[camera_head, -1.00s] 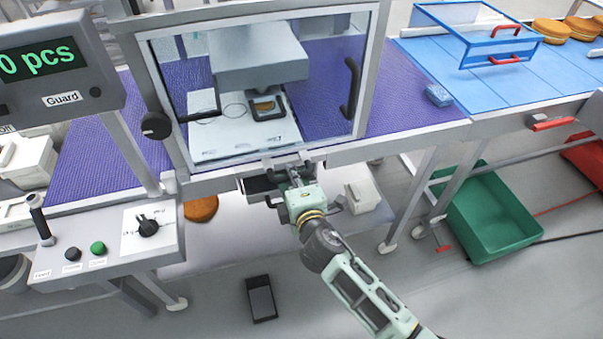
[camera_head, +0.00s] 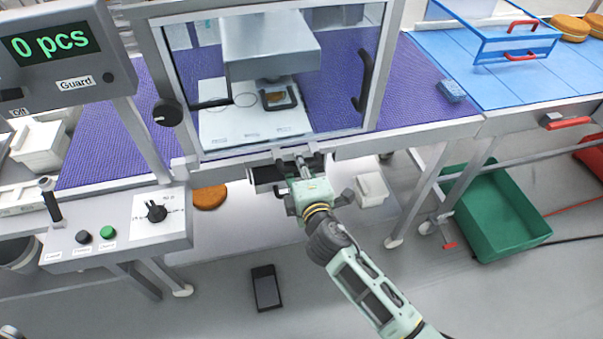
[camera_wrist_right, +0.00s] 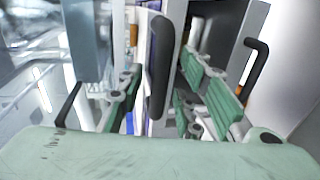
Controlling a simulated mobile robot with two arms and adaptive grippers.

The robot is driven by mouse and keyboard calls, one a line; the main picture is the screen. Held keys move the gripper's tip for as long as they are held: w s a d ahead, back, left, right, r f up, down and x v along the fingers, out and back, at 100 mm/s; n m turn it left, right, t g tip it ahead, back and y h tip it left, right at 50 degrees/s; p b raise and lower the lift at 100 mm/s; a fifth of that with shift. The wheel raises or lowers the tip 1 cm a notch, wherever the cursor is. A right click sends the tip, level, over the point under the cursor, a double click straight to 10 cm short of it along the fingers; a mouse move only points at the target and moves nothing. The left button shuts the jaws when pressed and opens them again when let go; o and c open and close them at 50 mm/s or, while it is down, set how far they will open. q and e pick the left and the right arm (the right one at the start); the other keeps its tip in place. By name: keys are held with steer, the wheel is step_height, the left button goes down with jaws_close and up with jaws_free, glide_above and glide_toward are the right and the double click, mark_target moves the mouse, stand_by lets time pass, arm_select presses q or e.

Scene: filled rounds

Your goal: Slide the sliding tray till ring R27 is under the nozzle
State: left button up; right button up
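The sliding tray is a white plate (camera_head: 235,125) behind the clear guard window, with ring outlines and small labels whose text I cannot read. A black U-shaped holder (camera_head: 293,96) on it has a brown round piece (camera_head: 275,98) inside. The nozzle (camera_head: 272,79) under the grey press head (camera_head: 270,45) is just behind this piece in the picture. My right gripper (camera_head: 297,162) is at the machine's front edge, below the window. In the right wrist view its fingers (camera_wrist_right: 160,92) are apart on either side of a black bar handle (camera_wrist_right: 160,65); contact is unclear. My left gripper is not visible.
The guard window has a black handle (camera_head: 364,80). A control panel (camera_head: 115,230) with a lever, buttons and a knob stands left; the display (camera_head: 50,42) reads 0 pcs. A dark box (camera_head: 265,173) hangs beside my gripper. A green crate (camera_head: 495,215) is on the floor at right.

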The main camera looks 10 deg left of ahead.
steer(key=v, duration=1.2)
steer(key=shift+a+f, duration=0.1)
steer(key=shift+f, duration=0.05)
steer(key=s+d+f+m+g+h, duration=0.1)
steer(key=s+d+f+m+g, duration=0.2)
steer(key=f, duration=0.7)
steer(key=s+d+f+m+g+h, duration=0.15)
steer(key=d+f, duration=0.35)
steer(key=f, duration=0.6)
steer(key=s+d+f+m+g+h, duration=0.1)
steer(key=s+d+f+m+g, duration=0.2)
steer(key=f, duration=0.7)
steer(key=s+d+f+m+g+h, duration=0.15)
steer(key=s+d+f+m, duration=0.35)
steer(key=s+d+f, duration=0.6)
steer(key=s+d+f+m+g, duration=0.2)
steer(key=s+f+m, duration=0.1)
steer(key=s, duration=0.7)
steer(key=s+d+f+m+g, duration=0.2)
steer(key=s+f+m, duration=0.2)
steer(key=s, duration=0.7)
step_height(320, 180, down, 2)
steer(key=shift+f+g, duration=0.1)
steer(key=shift+g, duration=0.2)
steer(key=shift+s, duration=0.15)
